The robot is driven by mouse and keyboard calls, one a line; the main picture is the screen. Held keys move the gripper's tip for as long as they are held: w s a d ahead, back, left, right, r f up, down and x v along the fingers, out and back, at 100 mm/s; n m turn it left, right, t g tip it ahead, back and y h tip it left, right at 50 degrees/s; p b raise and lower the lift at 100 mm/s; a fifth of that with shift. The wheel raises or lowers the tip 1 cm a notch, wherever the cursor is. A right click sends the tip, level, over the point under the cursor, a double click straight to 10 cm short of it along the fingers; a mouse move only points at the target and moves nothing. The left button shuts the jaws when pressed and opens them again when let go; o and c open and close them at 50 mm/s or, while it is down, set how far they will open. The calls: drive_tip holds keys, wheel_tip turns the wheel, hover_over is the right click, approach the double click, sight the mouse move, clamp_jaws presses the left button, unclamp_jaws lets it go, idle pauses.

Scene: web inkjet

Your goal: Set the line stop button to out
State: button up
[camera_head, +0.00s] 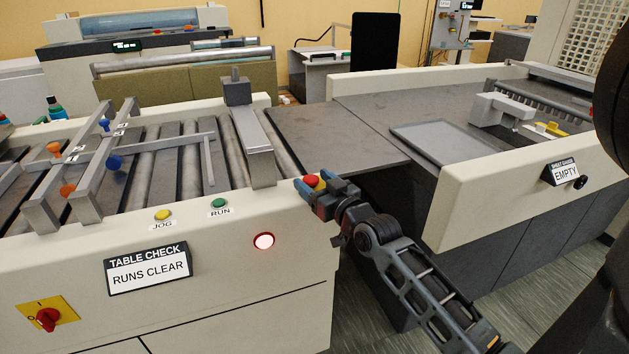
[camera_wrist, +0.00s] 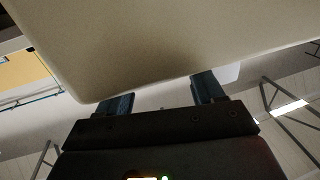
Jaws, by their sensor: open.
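A red button on a yellow base (camera_head: 312,181), which looks like the line stop button, sits at the right end of the cream front rail of the roller table. My gripper (camera_head: 317,186) is right at this button in the head view, with its blue fingers around or beside it; I cannot tell whether they touch it. In the wrist view my gripper (camera_wrist: 163,95) is open, its two fingers apart against a cream panel (camera_wrist: 160,40). The button does not show in the wrist view. Whether the button is in or out is not clear.
The cream panel also carries a yellow JOG button (camera_head: 162,214), a green RUN button (camera_head: 219,203), a lit red-rimmed lamp (camera_head: 264,241) and a red rotary switch (camera_head: 47,318). A sign (camera_head: 149,268) reads "RUNS CLEAR". A grey feed table (camera_head: 335,139) stands behind my gripper.

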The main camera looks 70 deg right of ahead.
drive_tip(key=shift+w+d, duration=0.1)
drive_tip(key=shift+w, duration=0.05)
drive_tip(key=shift+c, duration=0.5)
clamp_jaws()
